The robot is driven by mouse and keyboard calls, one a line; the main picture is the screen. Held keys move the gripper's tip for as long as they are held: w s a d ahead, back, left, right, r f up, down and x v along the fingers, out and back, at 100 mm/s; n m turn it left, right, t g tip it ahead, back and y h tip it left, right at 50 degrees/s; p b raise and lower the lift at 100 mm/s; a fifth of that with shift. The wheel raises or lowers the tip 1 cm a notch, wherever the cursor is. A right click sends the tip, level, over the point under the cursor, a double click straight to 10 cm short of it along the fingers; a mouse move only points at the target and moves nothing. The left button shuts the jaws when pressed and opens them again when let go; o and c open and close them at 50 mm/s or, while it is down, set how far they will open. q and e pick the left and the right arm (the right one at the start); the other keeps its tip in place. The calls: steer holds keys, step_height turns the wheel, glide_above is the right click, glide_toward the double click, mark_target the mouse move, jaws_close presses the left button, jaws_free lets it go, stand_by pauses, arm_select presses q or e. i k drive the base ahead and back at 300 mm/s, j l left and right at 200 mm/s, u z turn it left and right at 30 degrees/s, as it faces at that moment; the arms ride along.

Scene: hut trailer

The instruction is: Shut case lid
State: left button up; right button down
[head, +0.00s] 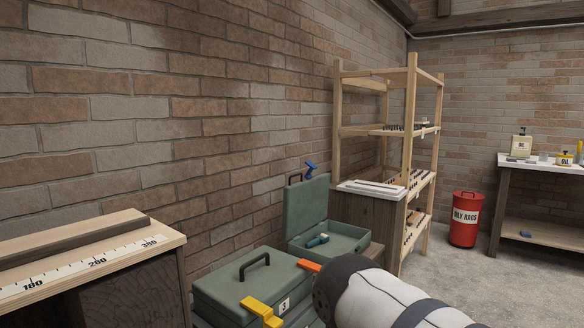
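A green case (329,243) stands open in the middle of the head view. Its lid (307,212) is raised upright at the left and back, near the brick wall, with a dark handle on its edge. My arm comes in from the bottom right and covers part of this nearer case. Neither of my grippers shows.
A small blue object (310,168) shows above the raised lid. A wooden bench (100,243) is at left, a shelf rack (410,130) behind, a red bin (465,222) at right.

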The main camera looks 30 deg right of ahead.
mark_target(305, 203)
steer(key=i+l, duration=0.15)
steer(key=l, duration=0.2)
steer(key=i+l+u, duration=0.15)
steer(key=l, duration=0.6)
steer(key=i+l+u, duration=0.1)
steer(key=l, duration=0.25)
steer(key=i, duration=0.1)
